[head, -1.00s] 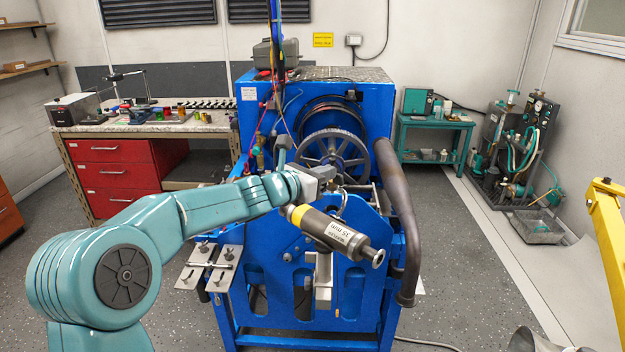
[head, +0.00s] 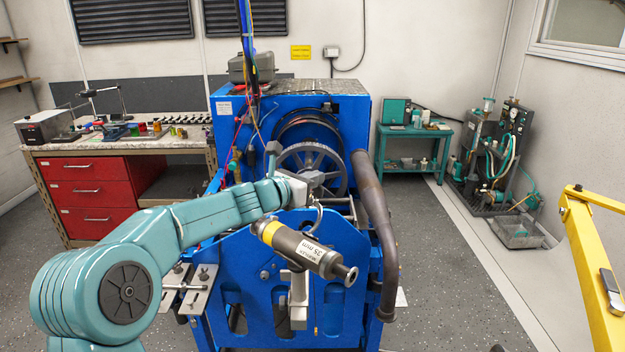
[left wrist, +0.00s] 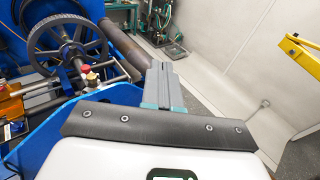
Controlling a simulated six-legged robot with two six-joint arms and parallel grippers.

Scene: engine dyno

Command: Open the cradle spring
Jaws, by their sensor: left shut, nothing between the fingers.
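A grey cylinder with a yellow band (head: 305,249) and a label reading 35 mm upside down sits tilted at the front of the blue stand (head: 228,262). A pale bracket (head: 298,298) is below it. A thin curved metal piece (head: 318,218) rises behind the cylinder; I cannot tell for sure that it is the cradle spring. My left gripper (head: 318,178) is above and behind the cylinder, apart from it. In the left wrist view its fingers (left wrist: 165,88) are together and empty. The cylinder does not show there. My right gripper is out of view.
A spoked wheel (head: 312,168) stands behind the gripper, and a thick dark pipe (head: 378,230) curves down on the right. A yellow frame (head: 592,260) stands at far right. A workbench with red drawers (head: 90,195) is back left.

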